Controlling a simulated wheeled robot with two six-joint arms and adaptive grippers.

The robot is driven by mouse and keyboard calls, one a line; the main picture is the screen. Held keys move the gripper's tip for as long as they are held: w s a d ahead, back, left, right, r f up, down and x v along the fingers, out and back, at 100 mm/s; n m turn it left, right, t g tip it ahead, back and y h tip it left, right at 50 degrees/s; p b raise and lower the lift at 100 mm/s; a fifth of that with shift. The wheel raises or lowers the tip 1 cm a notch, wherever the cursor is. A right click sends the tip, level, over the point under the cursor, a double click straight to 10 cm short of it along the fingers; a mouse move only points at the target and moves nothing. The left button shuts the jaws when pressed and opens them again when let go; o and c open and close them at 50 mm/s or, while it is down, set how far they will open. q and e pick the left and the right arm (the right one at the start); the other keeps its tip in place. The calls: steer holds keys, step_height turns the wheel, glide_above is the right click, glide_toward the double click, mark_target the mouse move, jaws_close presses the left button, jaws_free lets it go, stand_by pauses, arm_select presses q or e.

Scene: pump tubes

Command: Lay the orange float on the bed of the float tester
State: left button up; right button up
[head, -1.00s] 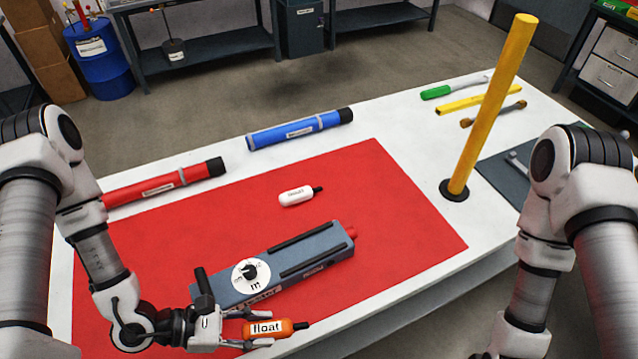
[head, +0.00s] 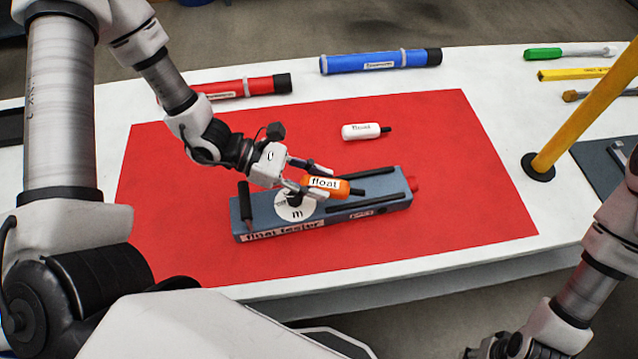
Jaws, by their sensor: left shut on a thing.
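The orange float (head: 338,188), with a "float" label and a dark tip pointing right, is held in my left gripper (head: 312,180). The gripper is shut on its left part. Float and gripper are over the grey-blue float tester (head: 270,226), just above its white dial (head: 295,206) in the picture and near the left end of the two black rails. The fingers partly hide the dial and rails. The float appears raised above the tester; the exact gap is unclear.
The tester lies on a red mat (head: 460,200) on the white table. A white float (head: 362,132) lies behind it. Red (head: 240,88) and blue (head: 380,62) tubes lie at the back. A yellow post (head: 590,108) stands right. The tester has a black handle (head: 245,202) at left.

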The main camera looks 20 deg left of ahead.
mark_target(317, 183)
arm_select(q)
steer(key=f, duration=0.1)
steer(key=w+f, duration=0.1)
steer(key=f, duration=0.2)
steer(key=shift+w+a+p, duration=0.2)
steer(key=shift+w+p, duration=0.1)
steer(key=shift+p, duration=0.05)
jaws_close()
steer(key=o, duration=1.2)
jaws_free()
steer(key=shift+c, duration=0.2)
steer(key=shift+w, duration=0.1)
steer(key=shift+r, duration=0.1)
steer(key=shift+a+r, duration=0.15)
steer(key=shift+a, duration=0.05)
steer(key=p+v, duration=0.1)
steer(key=v, duration=0.5)
steer(key=shift+r+p, duration=0.1)
steer(key=shift+p, duration=0.2)
steer(key=p+v, duration=0.1)
steer(key=v, duration=0.1)
steer(key=p+v, duration=0.2)
steer(key=v, duration=0.1)
steer(key=shift+a, duration=0.3)
